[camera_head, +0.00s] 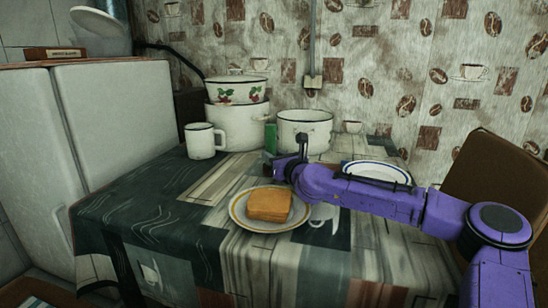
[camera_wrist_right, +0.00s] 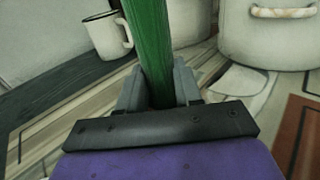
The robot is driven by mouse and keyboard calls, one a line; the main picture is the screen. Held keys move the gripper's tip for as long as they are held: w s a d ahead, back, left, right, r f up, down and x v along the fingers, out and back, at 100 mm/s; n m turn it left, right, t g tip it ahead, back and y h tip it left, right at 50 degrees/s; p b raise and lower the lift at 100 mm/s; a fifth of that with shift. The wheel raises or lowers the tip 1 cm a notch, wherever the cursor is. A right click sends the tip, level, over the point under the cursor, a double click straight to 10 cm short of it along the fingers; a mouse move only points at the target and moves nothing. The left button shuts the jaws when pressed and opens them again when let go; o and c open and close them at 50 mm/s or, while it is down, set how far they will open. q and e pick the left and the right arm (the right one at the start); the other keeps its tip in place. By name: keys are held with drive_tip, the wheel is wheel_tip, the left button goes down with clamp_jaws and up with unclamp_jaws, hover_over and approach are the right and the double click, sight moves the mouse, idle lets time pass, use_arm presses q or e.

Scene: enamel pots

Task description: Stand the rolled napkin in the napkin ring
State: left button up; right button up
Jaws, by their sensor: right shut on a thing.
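The green rolled napkin (camera_wrist_right: 150,45) stands roughly upright between the fingers of my right gripper (camera_wrist_right: 159,88), which is shut on it. In the wrist view it leans slightly and its top runs out of the frame. In the head view the green napkin (camera_head: 270,138) shows in front of the white pots, at the tip of my purple right arm, and my right gripper (camera_head: 279,167) is at its lower part. The napkin's lower end is hidden, so I cannot tell whether it touches the table. I cannot make out the napkin ring in either view. My left gripper is not in view.
A plate with bread (camera_head: 269,206) lies at the table's front, close to my right gripper. A white mug (camera_head: 201,141), stacked pots (camera_head: 238,127) and another pot (camera_head: 305,129) stand behind. Another plate (camera_head: 377,171) lies behind my arm. The table's left front is clear.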

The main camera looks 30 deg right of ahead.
sight(274, 144)
drive_tip(key=o, duration=1.1)
wheel_tip(274, 144, up, 4)
drive_tip(key=shift+f+p, duration=0.15)
drive_tip(key=shift+p, duration=0.75)
drive_tip(key=s+a+r+p, duration=0.3)
drive_tip(key=s+a+r, duration=0.4)
drive_tip(key=s, duration=0.5)
wheel_tip(274, 144, up, 2)
drive_tip(key=shift+a+r, duration=0.2)
